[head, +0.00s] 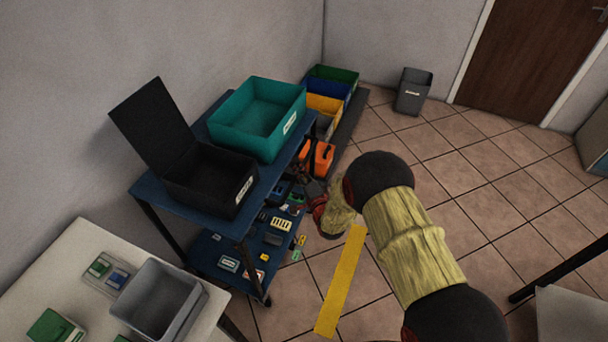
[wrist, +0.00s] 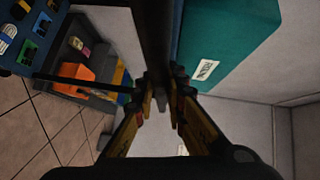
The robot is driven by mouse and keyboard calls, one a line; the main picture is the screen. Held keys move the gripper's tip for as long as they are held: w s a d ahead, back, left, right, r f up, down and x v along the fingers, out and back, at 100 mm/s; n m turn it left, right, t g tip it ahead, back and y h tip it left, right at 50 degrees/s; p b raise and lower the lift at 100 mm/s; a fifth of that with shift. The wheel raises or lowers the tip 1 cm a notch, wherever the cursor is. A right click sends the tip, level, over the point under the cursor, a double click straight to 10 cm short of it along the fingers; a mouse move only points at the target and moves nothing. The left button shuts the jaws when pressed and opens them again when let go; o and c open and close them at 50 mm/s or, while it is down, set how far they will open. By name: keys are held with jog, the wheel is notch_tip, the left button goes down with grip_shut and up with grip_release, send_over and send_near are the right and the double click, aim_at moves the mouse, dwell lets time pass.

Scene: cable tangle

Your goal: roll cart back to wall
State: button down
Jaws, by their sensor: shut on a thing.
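The blue two-shelf cart (head: 192,208) stands beside the left wall (head: 60,120); I cannot tell how wide the gap between them is. Its top shelf carries a teal bin (head: 240,140) and a black box (head: 200,182) with its lid up. Its lower shelf holds several small parts. My gripper (head: 318,205) is at the cart's right side, partly hidden by the shelf edge and my wrist. In the wrist view my gripper (wrist: 165,88) is shut on a dark bar (wrist: 152,40) of the cart, beside the teal bin (wrist: 230,45).
Coloured bins (head: 325,103) and an orange toolbox (head: 318,157) stand beyond the cart by the wall. A yellow strip (head: 342,280) lies on the tiles. A pale table (head: 70,270) with a grey bin (head: 160,300) is at front left. Floor toward the door (head: 525,50) is mostly clear.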

jog(key=shift+w+a, duration=0.15)
jog(key=shift+a, duration=0.35)
jog(key=shift+w+a, duration=0.15)
jog(key=shift+a, duration=0.35)
jog(key=c, duration=2.1)
grip_release()
jog(key=shift+w+a, duration=0.1)
jog(key=shift+a, duration=0.1)
jog(key=o, duration=0.3)
jog(key=shift+d, duration=0.1)
jog(key=shift+d, duration=0.1)
jog(key=v, duration=1.2)
